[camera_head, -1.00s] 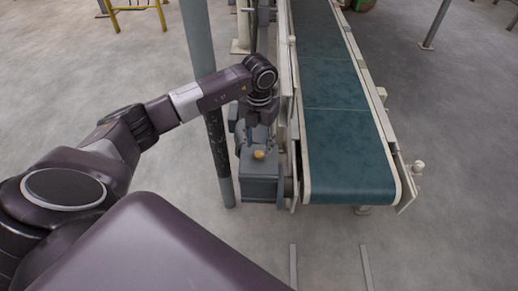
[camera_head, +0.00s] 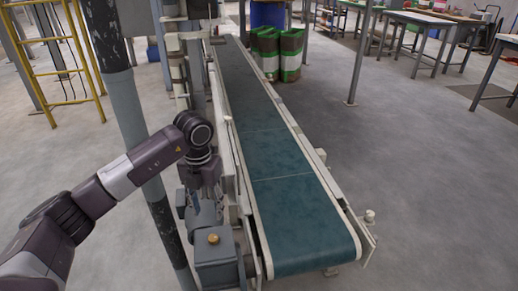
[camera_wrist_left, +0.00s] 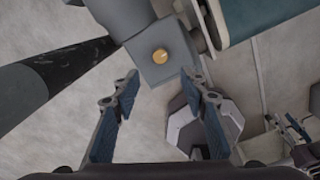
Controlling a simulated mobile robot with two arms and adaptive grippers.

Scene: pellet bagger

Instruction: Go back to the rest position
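My left arm comes in from the left in the head view, and its gripper (camera_head: 204,188) points down beside the near end of the conveyor. It is close to the grey-blue drive box (camera_head: 217,262) with a brass-coloured knob on top (camera_head: 213,238). In the left wrist view the gripper's two fingers (camera_wrist_left: 160,78) stand well apart with nothing between them. The drive box (camera_wrist_left: 160,68) and its knob (camera_wrist_left: 160,56) show just beyond the fingertips. My right gripper is not in the head view; a dark jointed part with bluish pieces (camera_wrist_left: 295,130) at the wrist view's right edge may be it.
The green conveyor belt (camera_head: 285,195) runs away from me beside the box. A grey post (camera_head: 140,130) stands close behind my left forearm. A yellow ladder (camera_head: 65,60), green-and-brown sacks (camera_head: 278,52) and tables (camera_head: 420,22) are farther off.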

